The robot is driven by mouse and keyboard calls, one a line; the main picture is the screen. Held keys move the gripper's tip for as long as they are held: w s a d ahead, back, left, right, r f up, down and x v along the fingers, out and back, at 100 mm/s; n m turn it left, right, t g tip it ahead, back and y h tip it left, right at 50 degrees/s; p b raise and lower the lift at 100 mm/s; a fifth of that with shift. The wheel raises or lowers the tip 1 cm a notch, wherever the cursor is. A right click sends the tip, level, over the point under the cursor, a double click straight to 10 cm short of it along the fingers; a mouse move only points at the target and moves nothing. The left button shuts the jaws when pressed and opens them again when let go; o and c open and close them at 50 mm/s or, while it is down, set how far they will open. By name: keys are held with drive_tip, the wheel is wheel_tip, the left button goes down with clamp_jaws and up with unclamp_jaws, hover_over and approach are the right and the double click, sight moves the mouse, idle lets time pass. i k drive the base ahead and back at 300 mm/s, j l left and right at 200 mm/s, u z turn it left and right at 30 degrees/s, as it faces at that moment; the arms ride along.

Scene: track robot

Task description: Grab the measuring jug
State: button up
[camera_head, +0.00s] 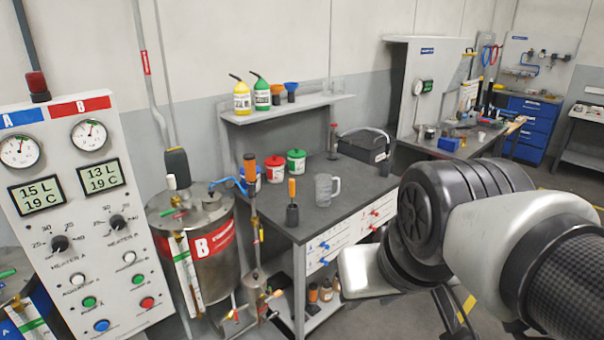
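The measuring jug (322,190) is a clear, greyish vessel with a handle on its right side. It stands upright on the dark top of the workbench (345,203), near its front edge. My arm reaches in from the right, in front of the bench. A pale end part that seems to belong to my gripper (366,272) shows below and to the right of the jug, apart from it in the picture. I cannot make out its fingers. Nothing is seen touching the jug.
An orange-handled tool (292,203) stands left of the jug. Red-lidded (275,168) and green-lidded (296,162) tubs stand behind it. A black case (363,147) lies at the back right. Tank B (207,257) and its piping stand left of the bench.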

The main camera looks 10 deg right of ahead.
sight(327, 190)
drive_tip(key=z, duration=0.2)
drive_tip(key=u, duration=0.2)
drive_tip(key=i+l+u, duration=0.3)
drive_tip(key=u, duration=0.15)
drive_tip(key=i+l+u, duration=0.25)
drive_tip(key=l+u, duration=0.15)
drive_tip(key=i+l+u, duration=0.1)
drive_tip(key=l, duration=0.25)
drive_tip(key=i+l+u, duration=0.1)
drive_tip(key=l, duration=0.25)
drive_tip(key=i+l+u, duration=0.1)
drive_tip(key=l, duration=0.3)
drive_tip(key=i+l, duration=0.15)
drive_tip(key=l, duration=0.2)
drive_tip(key=i+l, duration=0.1)
drive_tip(key=l, duration=0.2)
drive_tip(key=i+l, duration=0.15)
drive_tip(key=l, duration=0.2)
drive_tip(key=i+l, duration=0.1)
drive_tip(key=l, duration=0.2)
drive_tip(key=i+l, duration=0.15)
drive_tip(key=l, duration=0.2)
